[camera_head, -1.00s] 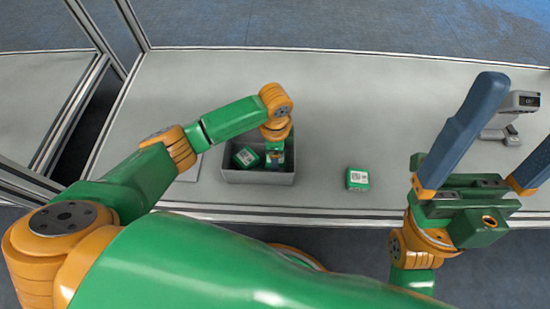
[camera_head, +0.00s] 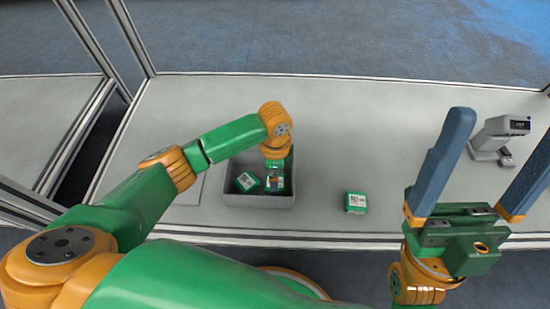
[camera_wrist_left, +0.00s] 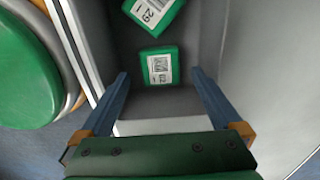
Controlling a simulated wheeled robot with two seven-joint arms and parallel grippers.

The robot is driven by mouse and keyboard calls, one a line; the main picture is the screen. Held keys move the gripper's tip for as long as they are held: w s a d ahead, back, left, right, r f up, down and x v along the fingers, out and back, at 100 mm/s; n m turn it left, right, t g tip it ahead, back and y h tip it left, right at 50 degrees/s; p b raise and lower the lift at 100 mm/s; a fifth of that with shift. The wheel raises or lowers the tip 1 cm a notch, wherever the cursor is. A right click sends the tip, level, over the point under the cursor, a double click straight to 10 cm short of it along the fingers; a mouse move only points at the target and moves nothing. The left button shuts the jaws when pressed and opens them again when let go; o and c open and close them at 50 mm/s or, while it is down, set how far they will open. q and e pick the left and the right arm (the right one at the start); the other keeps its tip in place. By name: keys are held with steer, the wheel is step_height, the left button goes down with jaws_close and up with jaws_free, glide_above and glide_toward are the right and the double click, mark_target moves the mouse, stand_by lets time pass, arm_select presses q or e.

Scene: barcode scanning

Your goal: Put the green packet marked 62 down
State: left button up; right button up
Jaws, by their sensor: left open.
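The green packet (camera_wrist_left: 159,66) with a white label, apparently marked 62, lies on the floor of the grey box in the left wrist view. My left gripper (camera_wrist_left: 160,74) is open, one finger on each side of it with gaps. In the head view the left gripper (camera_head: 275,182) reaches down into the grey box (camera_head: 258,201), and its wrist hides most of that packet. A second green packet (camera_wrist_left: 152,12) lies tilted beside it; it also shows in the head view (camera_head: 246,182). My right gripper (camera_head: 503,130) is open and empty, fingers pointing up.
A third green packet (camera_head: 356,202) sits on the table (camera_head: 370,130) right of the box. A grey scanner on a stand (camera_head: 497,140) is at the far right. The table behind the box is clear. A metal frame edges the left side.

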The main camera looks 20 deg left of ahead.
arm_select(q)
step_height(320, 180, up, 3)
steer(key=shift+r+p, duration=0.15)
steer(key=shift+p, duration=0.55)
steer(key=shift+r+p, duration=0.45)
steer(key=shift+r, duration=0.4)
arm_select(e)
steer(key=w+a+f+m+g+h, duration=0.1)
steer(key=w+f+m+g+h, duration=0.2)
steer(key=w+f+g+h, duration=0.55)
arm_select(q)
steer(key=s+d+r+n+t+h+p, duration=0.1)
steer(key=d+r+n+t+h, duration=0.15)
steer(key=d, duration=0.25)
steer(key=s+d+r+n+t+h+p, duration=0.1)
steer(key=d+n+t+h, duration=0.1)
steer(key=d+t+h, duration=0.3)
steer(key=a+r+n+t+y, duration=0.5)
steer(key=a+r+n+t, duration=0.1)
steer(key=a, duration=0.5)
step_height(320, 180, up, 2)
steer(key=shift+r+n, duration=0.1)
steer(key=shift+n, duration=0.75)
arm_select(e)
step_height(320, 180, down, 15)
steer(key=w+d+m+g+h, duration=0.1)
steer(key=w+d+g+h, duration=0.1)
steer(key=g, duration=0.4)
steer(key=shift+g, duration=0.35)
